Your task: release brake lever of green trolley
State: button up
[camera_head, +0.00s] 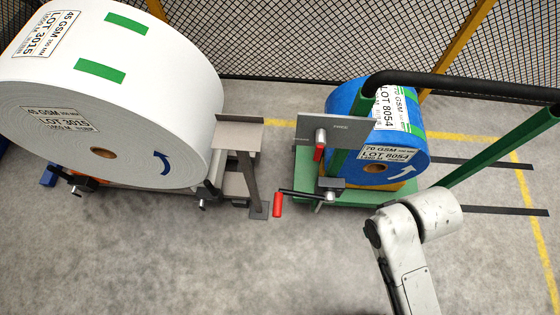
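The green trolley (345,198) stands right of centre and carries a blue roll labelled LOT 8054. Its black push bar (460,84) runs along the top right on green posts. A grey plate (340,128) at the trolley's left end bears small lettering, too small to read surely. A short lever with a red grip (319,151) hangs down from a pivot on this plate. Below it, a black rod with another red grip (278,205) sticks out to the left. I cannot tell surely which is the brake lever. My gripper is outside the picture; only white links of my arm show.
A large white roll (140,90) labelled LOT 3015 rests on a stand at the left. A grey metal bracket (245,160) stands between it and the trolley. A mesh fence (300,50) with yellow posts closes the back. The front floor (200,270) is clear.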

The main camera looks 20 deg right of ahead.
aim_at(320, 134)
jog(key=l+u, duration=0.2)
jog(key=u, duration=0.3)
jog(key=i+l+u, duration=0.1)
jog(key=u, duration=0.4)
jog(key=l+u, duration=0.3)
jog(key=u, duration=0.15)
